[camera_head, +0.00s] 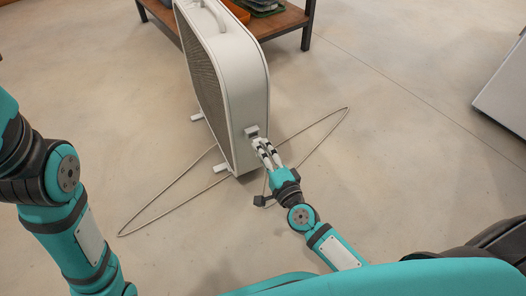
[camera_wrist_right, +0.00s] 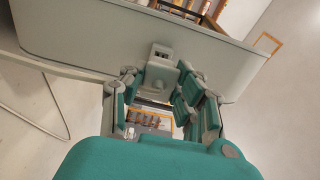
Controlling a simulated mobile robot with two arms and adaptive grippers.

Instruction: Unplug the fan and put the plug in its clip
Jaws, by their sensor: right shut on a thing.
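The fan (camera_head: 245,80) is a tall pale box with a dark grille, standing on small feet. My right gripper (camera_head: 261,146) is at the lower part of its narrow side panel. In the right wrist view, my gripper (camera_wrist_right: 160,82) is shut on a small grey plug (camera_wrist_right: 160,73), held between the fingertips. Directly behind the plug is a grey block with dark slots (camera_wrist_right: 162,51) on the fan's panel (camera_wrist_right: 85,30); I cannot tell whether they touch. Only my left arm's links show, at the left; its gripper is out of view.
A thin grey cord (camera_head: 160,202) loops across the floor on both sides of the fan. A brown wooden table (camera_head: 285,22) with things on it stands behind. A white box-like thing (camera_head: 505,90) is at the right edge.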

